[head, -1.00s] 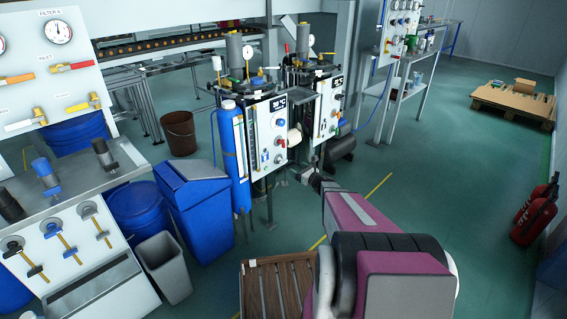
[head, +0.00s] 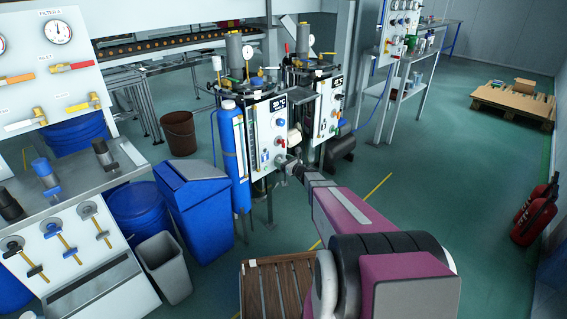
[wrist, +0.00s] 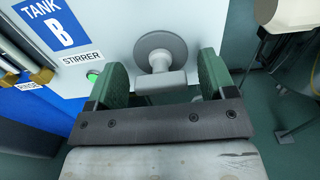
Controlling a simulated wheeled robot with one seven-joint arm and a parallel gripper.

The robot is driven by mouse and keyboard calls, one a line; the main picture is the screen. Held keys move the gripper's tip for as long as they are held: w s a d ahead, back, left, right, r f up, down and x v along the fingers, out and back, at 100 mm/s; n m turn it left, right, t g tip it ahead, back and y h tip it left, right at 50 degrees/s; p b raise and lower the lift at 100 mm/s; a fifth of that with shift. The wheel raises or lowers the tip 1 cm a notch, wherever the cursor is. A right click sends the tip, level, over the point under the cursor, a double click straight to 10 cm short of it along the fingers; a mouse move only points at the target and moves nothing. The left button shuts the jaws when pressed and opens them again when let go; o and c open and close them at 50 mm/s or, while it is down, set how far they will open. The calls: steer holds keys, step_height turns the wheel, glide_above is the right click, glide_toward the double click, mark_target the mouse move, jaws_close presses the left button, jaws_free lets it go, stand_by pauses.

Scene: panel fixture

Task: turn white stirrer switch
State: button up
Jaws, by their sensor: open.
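The white stirrer switch (wrist: 161,50) is a round, pale grey-white knob with a bar handle on the white Tank B panel (wrist: 150,18). My gripper (wrist: 162,72) is open. Its two green fingers stand left and right of the switch's bar, with a gap visible on each side. In the head view my gripper (head: 288,163) is at the lower right part of the panel (head: 268,130), where it and the arm hide the switch.
A lit green button (wrist: 93,76) is just left of the left finger. Brass-coloured fittings (wrist: 30,70) are further left. A blue cylinder (head: 231,150) stands left of the panel, and a second tank panel (head: 327,108) stands right of it.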

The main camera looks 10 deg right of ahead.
steer(key=shift+c, duration=0.3)
steer(key=c, duration=0.9)
steer(key=shift+n, duration=0.4)
steer(key=n, duration=0.3)
steer(key=shift+n, duration=0.4)
steer(key=n, duration=0.4)
steer(key=shift+s+a, duration=0.1)
steer(key=shift+a, duration=0.05)
steer(key=n, duration=0.4)
steer(key=shift+f+n, duration=0.1)
steer(key=shift+n, duration=0.3)
steer(key=n, duration=0.4)
steer(key=shift+f, duration=0.1)
steer(key=shift+n, duration=0.4)
